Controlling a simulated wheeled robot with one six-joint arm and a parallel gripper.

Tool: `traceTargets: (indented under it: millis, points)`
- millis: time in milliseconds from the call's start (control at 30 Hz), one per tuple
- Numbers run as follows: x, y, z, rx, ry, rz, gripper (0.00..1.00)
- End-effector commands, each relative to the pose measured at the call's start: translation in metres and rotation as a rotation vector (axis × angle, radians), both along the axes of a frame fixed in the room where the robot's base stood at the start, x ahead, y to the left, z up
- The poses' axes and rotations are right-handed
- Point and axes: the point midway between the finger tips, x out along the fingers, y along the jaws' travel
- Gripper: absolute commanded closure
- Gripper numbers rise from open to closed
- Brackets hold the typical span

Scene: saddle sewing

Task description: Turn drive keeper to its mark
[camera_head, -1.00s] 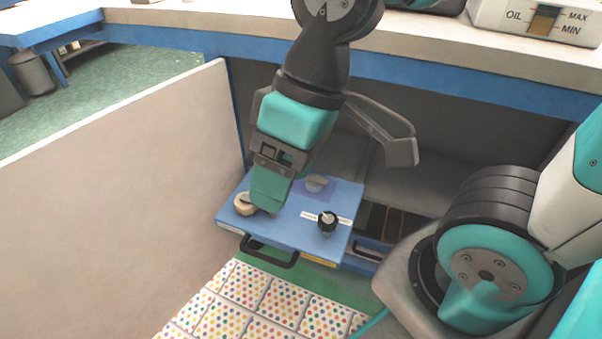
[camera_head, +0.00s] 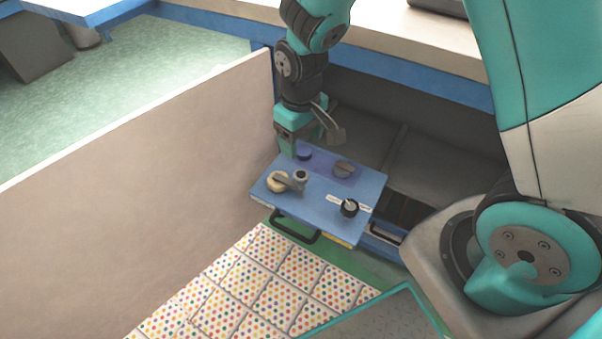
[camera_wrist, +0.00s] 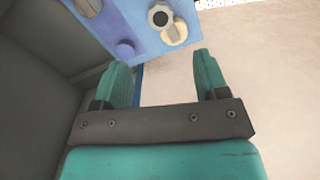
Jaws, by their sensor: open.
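A blue panel (camera_head: 318,212) under the bench carries several turnable-looking fittings. A black knob with a light pointer (camera_head: 349,208) sits between two white label strips, too small to read. A beige round piece (camera_head: 277,182) lies by a grey arm with a round post (camera_head: 300,176); both also show in the wrist view, the post (camera_wrist: 160,17) beside the beige piece (camera_wrist: 177,32). I cannot tell which is the drive keeper. My gripper (camera_wrist: 161,64) is open and empty, near the panel's back left edge.
A tall beige partition (camera_head: 150,180) stands close left of the panel. Black handles (camera_head: 296,232) are at the panel's front. A dotted mat (camera_head: 265,280) lies in front. The bench top (camera_head: 400,35) overhangs behind, with a dark recess below.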

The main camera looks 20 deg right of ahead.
Motion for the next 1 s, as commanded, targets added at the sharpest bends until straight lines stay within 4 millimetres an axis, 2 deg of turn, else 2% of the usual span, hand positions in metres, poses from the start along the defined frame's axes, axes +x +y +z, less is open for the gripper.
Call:
traceTargets:
  millis: [33,200,433,600,933,967,1000]
  points:
    - [-0.001,0.000,-0.016,0.000,0.004,0.000,0.33]
    - [-0.001,0.000,-0.055,0.000,0.004,0.000,0.33]
    - [-0.001,0.000,-0.096,0.000,0.002,0.000,0.33]
    - [0.000,0.000,-0.111,0.001,0.000,0.000,0.33]
    - [0.000,0.000,-0.113,0.001,-0.001,0.000,0.33]
    - [0.000,0.000,-0.113,0.001,-0.001,0.000,0.35]
    - [0.000,0.000,-0.113,0.001,-0.001,0.000,0.44]
